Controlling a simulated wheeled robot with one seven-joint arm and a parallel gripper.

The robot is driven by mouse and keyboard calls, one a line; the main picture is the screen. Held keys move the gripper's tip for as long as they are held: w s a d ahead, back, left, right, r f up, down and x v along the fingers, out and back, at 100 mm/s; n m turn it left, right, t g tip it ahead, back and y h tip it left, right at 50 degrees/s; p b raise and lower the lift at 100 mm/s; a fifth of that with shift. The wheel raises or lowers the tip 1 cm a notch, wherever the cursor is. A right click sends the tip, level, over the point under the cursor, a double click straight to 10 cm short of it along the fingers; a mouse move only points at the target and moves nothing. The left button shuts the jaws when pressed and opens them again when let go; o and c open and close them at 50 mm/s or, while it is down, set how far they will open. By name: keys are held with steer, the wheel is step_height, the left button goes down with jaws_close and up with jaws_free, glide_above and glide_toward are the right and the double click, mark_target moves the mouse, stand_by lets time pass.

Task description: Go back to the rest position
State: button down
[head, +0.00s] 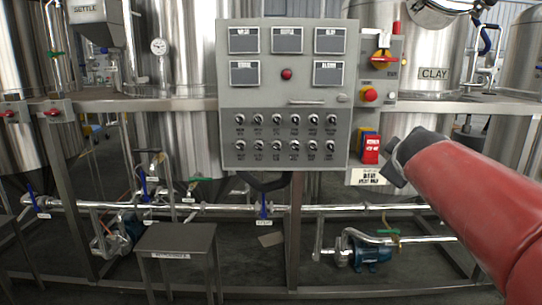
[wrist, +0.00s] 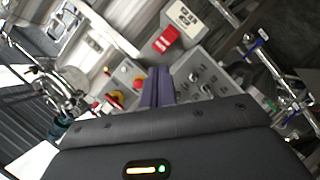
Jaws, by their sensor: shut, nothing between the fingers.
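My gripper (head: 393,170) is at the end of my red arm, which enters from the right in the head view. It is in front of the right side of the grey control panel (head: 285,104), just below and right of the red tags (head: 370,150). In the wrist view my gripper (wrist: 158,72) shows two dark fingers shut together with nothing held. The wrist view is tilted, with the panel (wrist: 220,55) and its knobs beyond the fingers and the red tag (wrist: 165,39) above them. The fingertips appear apart from the panel.
A red-yellow rotary switch (head: 381,57) and a red stop button (head: 370,94) are right of the panel. Steel tanks (head: 186,60) stand behind a rail. A small steel table (head: 177,243) is in front at lower left. Pipes and a blue pump (head: 371,252) run low behind.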

steer(key=s+a+f+m+g+y, duration=0.2)
steer(key=s+a+f, duration=0.5)
steer(key=s+f, duration=0.4)
steer(key=s+a+f+m+g+y, duration=0.3)
steer(key=s+a+f+m+g, duration=0.2)
steer(key=s+f, duration=0.7)
steer(key=s+a, duration=0.2)
steer(key=s, duration=0.1)
steer(key=shift+s+m+g, duration=0.15)
steer(key=shift+m+g, duration=0.15)
